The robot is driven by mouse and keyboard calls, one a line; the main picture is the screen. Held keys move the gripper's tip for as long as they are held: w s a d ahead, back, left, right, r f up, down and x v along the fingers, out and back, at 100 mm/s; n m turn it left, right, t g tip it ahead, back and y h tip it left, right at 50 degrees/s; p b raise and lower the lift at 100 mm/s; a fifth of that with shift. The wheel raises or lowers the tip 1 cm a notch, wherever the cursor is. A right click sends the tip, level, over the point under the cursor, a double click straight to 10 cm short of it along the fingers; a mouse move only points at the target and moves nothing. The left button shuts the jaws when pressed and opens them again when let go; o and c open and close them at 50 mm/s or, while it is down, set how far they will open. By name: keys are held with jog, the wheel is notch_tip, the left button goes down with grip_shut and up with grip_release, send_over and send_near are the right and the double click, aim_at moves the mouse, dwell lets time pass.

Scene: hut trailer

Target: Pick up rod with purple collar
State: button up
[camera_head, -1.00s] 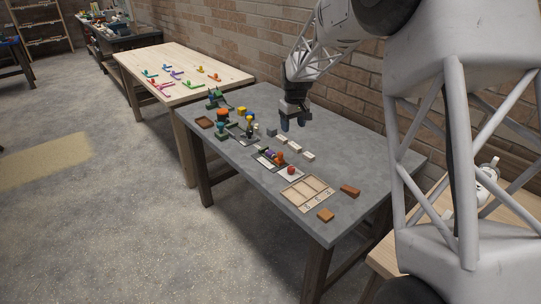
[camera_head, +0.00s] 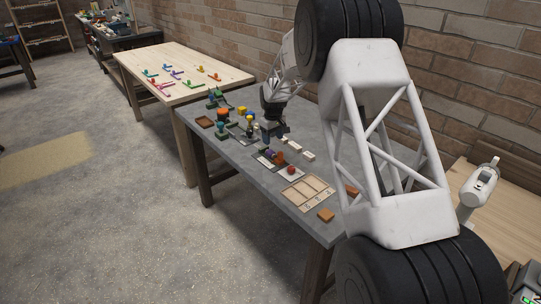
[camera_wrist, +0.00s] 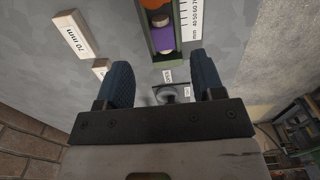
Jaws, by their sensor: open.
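In the wrist view a purple piece (camera_wrist: 163,38) sits in a narrow green-edged holder (camera_wrist: 151,42), with an orange piece (camera_wrist: 157,3) at the top edge. I cannot tell whether the purple piece is the rod's collar. The holder's colored pieces also show on the grey table in the head view (camera_head: 277,157). My gripper (camera_head: 274,136) is low over the table, beyond the holder. In the wrist view my gripper (camera_wrist: 163,75) is open, its blue fingers apart, with a grey round thing (camera_wrist: 167,94) visible between them. The fingers do not visibly touch it.
A white block marked 70 mm (camera_wrist: 76,34) lies left of the holder in the wrist view. A ruler strip (camera_wrist: 193,20) runs along its right. Several colored parts stand left of my gripper.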

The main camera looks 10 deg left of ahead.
aim_at(272, 153)
jog(key=shift+f, duration=0.1)
jog(key=shift+f, duration=1.2)
jog(key=shift+f, duration=0.1)
jog(key=shift+s+a+f, duration=0.1)
jog(key=shift+f, duration=2.4)
jog(key=shift+c, duration=0.2)
jog(key=c, duration=1)
